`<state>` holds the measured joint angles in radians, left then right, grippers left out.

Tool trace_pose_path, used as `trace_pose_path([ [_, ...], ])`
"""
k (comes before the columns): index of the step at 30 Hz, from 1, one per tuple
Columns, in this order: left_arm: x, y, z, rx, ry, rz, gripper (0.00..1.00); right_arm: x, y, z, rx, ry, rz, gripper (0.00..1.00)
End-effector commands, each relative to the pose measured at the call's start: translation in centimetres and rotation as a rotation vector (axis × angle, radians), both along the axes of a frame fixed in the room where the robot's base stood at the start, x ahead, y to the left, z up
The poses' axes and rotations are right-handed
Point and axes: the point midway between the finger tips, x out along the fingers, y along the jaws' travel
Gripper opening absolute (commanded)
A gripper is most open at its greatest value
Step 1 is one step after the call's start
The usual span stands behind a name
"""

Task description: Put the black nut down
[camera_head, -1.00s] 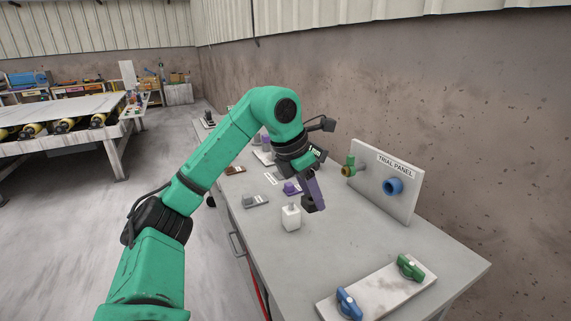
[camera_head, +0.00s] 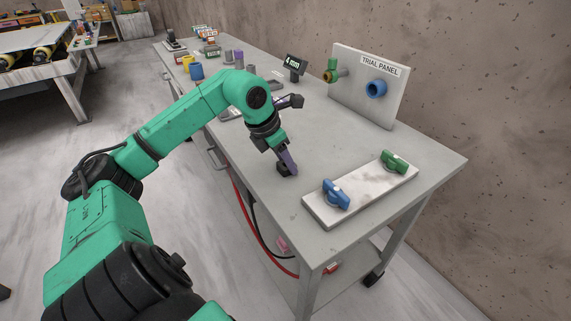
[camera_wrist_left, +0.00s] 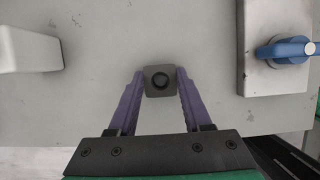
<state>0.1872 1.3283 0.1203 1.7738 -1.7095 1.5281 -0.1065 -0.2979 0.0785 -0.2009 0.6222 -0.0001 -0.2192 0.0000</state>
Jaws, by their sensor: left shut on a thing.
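The black nut (camera_wrist_left: 160,81) is a dark square block with a round hole, between the two purple fingers of my left gripper in the left wrist view. My left gripper (camera_head: 286,168) is shut on it and points down at the grey table top. In the head view the nut (camera_head: 286,170) shows as a small dark shape at the fingertips, low over the table, left of the pale slab (camera_head: 362,194). I cannot tell whether it touches the table. My right gripper is not in view.
The slab carries a blue valve (camera_head: 336,195) and a green valve (camera_head: 395,162). The trial panel (camera_head: 350,85) stands behind, with a small display (camera_head: 296,64) to its left. A white block (camera_wrist_left: 28,50) is left of my gripper. Bare table surrounds the nut.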

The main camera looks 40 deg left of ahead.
Motion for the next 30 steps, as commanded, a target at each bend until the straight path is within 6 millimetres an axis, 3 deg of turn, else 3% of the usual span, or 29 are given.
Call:
trace_pose_path([
  [8, 0.0, 0.0, -0.3, 0.001, -0.001, 0.0, 0.0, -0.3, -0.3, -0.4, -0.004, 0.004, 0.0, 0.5],
  [9, 0.0, 0.0, -0.2, 0.001, -0.001, 0.0, 0.57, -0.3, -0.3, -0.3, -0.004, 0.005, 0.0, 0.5],
  [11, 0.0, 0.0, -0.1, 0.001, -0.001, 0.0, 0.79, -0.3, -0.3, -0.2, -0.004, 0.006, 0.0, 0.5],
  [23, -0.1, 0.1, 0.5, 0.002, -0.003, 0.001, 0.79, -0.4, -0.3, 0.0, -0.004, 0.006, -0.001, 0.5],
  [26, -0.8, 0.4, 2.0, 0.006, -0.004, 0.002, 0.79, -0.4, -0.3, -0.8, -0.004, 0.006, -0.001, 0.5],
  [30, -2.2, 0.8, 5.8, 0.006, -0.005, 0.003, 0.79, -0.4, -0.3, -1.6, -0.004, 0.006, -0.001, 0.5],
])
